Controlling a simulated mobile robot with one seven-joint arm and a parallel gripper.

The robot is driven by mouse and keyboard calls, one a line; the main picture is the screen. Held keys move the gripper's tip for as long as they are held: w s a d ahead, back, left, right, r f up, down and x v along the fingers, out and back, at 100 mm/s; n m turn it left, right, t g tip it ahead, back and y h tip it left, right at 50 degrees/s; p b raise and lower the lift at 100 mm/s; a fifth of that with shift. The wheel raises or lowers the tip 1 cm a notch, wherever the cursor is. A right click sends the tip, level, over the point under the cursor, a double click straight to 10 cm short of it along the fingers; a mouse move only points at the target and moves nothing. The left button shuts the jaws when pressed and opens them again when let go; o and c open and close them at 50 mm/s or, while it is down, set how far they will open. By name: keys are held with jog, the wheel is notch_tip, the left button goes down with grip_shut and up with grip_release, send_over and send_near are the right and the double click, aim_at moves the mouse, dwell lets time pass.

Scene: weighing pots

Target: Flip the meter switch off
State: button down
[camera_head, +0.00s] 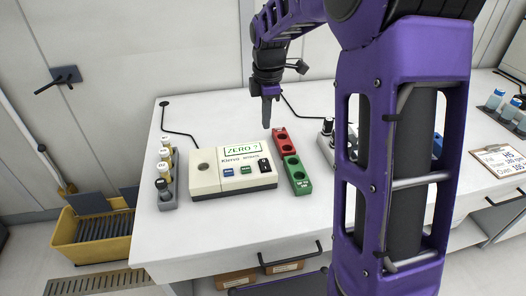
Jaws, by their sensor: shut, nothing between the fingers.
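The meter (233,172) is a cream box on the white table. Its screen (241,148) reads "ZERO ?". Blue, green and black controls sit in a row along its front. The black one at the right (264,166) looks like the switch; its position is too small to tell. My gripper (266,127) is shut and empty, pointing down above and behind the meter's right side, apart from it.
A red rack (282,140) and a green rack (296,174) stand just right of the meter. A grey rack with several pots (165,187) stands at its left. A black-knobbed device (327,127) is partly behind my arm. A yellow bin (80,250) sits on the floor at left.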

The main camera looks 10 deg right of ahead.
aim_at(264, 161)
jog(key=shift+f, duration=0.15)
jog(key=f, duration=0.4)
jog(key=w+f+b, duration=0.1)
jog(key=f, duration=0.8)
jog(key=shift+w+f, duration=0.3)
jog(key=shift+w, duration=0.05)
